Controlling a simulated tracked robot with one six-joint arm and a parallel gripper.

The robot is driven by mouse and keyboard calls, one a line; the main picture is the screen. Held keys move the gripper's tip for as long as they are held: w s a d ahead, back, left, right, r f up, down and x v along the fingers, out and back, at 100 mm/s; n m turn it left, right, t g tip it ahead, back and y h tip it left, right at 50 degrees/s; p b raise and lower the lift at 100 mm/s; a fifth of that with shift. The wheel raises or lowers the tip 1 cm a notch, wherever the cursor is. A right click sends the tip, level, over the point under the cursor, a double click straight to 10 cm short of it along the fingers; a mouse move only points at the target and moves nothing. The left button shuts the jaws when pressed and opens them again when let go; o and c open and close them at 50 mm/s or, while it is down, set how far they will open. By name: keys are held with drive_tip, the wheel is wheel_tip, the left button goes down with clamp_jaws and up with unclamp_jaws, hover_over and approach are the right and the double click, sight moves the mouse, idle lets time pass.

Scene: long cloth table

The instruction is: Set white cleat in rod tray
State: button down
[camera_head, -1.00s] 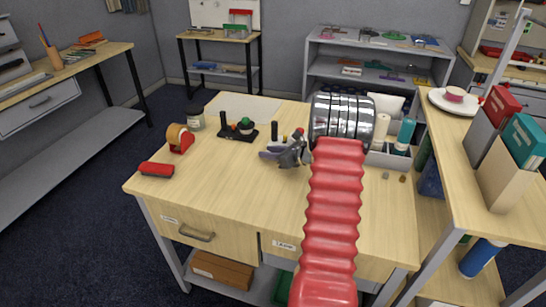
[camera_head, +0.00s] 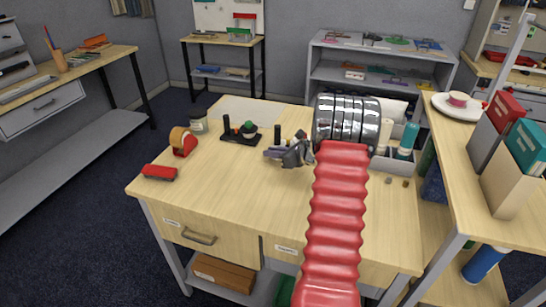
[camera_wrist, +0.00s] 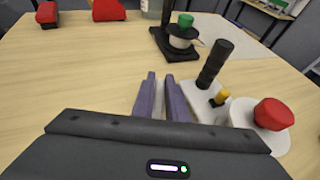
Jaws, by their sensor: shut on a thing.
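Just right of the fingers in the wrist view is a white base (camera_wrist: 197,101) with a black rod (camera_wrist: 215,62) and a yellow piece. A black tray (camera_wrist: 168,42) with a black post and a green-topped round piece stands farther off, also in the head view (camera_head: 232,138). Which one is the rod tray is unclear.
A white round piece with a red knob (camera_wrist: 272,114) stands right of the white base. A red tape dispenser (camera_head: 184,144) and red block (camera_head: 160,172) are at the left. A grey bin (camera_head: 393,166) holds bottles at the right.

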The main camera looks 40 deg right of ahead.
wheel_tip(320, 180, up, 8)
drive_tip(key=shift+r, duration=0.1)
idle(1.0)
